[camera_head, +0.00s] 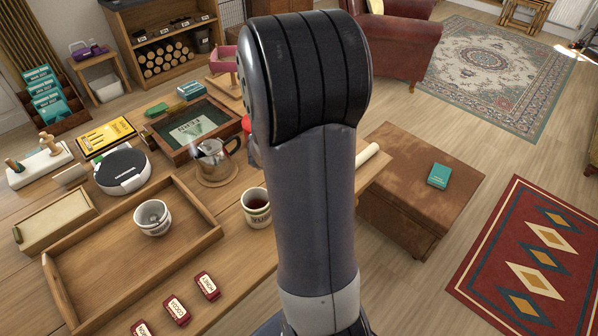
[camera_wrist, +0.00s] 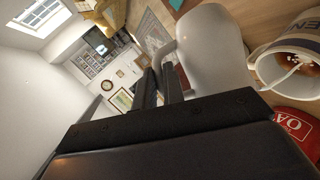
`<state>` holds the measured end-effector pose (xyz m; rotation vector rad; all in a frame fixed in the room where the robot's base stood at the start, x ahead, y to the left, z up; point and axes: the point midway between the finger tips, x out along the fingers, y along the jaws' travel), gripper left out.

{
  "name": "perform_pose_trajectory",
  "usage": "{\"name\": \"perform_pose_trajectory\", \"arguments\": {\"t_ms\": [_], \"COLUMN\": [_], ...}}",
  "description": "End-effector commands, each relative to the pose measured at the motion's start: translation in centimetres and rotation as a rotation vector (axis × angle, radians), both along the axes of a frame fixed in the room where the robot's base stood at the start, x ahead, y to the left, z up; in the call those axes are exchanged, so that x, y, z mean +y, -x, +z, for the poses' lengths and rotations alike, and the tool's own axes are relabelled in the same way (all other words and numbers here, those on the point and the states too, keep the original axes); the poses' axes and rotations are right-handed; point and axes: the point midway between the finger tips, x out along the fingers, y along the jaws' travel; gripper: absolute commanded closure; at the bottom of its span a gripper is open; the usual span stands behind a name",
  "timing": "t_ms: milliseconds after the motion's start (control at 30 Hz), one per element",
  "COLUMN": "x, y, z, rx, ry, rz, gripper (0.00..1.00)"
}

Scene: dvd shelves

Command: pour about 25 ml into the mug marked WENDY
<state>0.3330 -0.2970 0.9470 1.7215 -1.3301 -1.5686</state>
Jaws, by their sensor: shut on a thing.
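My gripper (camera_wrist: 166,80) is shut on the handle of a smooth white jug (camera_wrist: 215,45) in the wrist view. A mug (camera_wrist: 305,42) is right beside the jug at the right edge. It holds brown liquid with a pale curved streak; I cannot tell whether that is a falling stream. Its dark lettering is cut off, with "EN" showing. In the head view my arm hides the gripper and jug. A mug of dark liquid (camera_head: 257,208) stands right of the tray, its name unreadable. Another whitish mug (camera_head: 153,218) stands in the tray.
A wooden tray (camera_head: 63,290) lies on the table, with red labelled tags (camera_head: 177,309) in front. A steaming metal pot (camera_head: 212,158) stands on a round mat behind the mugs. A red lettered thing (camera_wrist: 298,132) lies close to the mug in the wrist view.

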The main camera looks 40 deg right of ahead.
Motion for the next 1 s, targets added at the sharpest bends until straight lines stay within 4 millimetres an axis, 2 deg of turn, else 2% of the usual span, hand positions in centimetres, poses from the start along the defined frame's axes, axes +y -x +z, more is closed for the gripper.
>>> {"name": "perform_pose_trajectory", "arguments": {"t_ms": [333,600,833,1000], "x": [-0.1,-0.7,-0.7,-0.9], "y": [0.1,2.0,2.2,2.8], "z": [0.0,0.0,-0.5,-1.7], "rx": [-0.004,-0.237,-0.273,-0.348], "ry": [0.002,-0.111,-0.138,-0.176], "rz": [-0.001,-0.005,-0.002,-0.007], "gripper": [1.00,1.00,1.00,1.00]}}
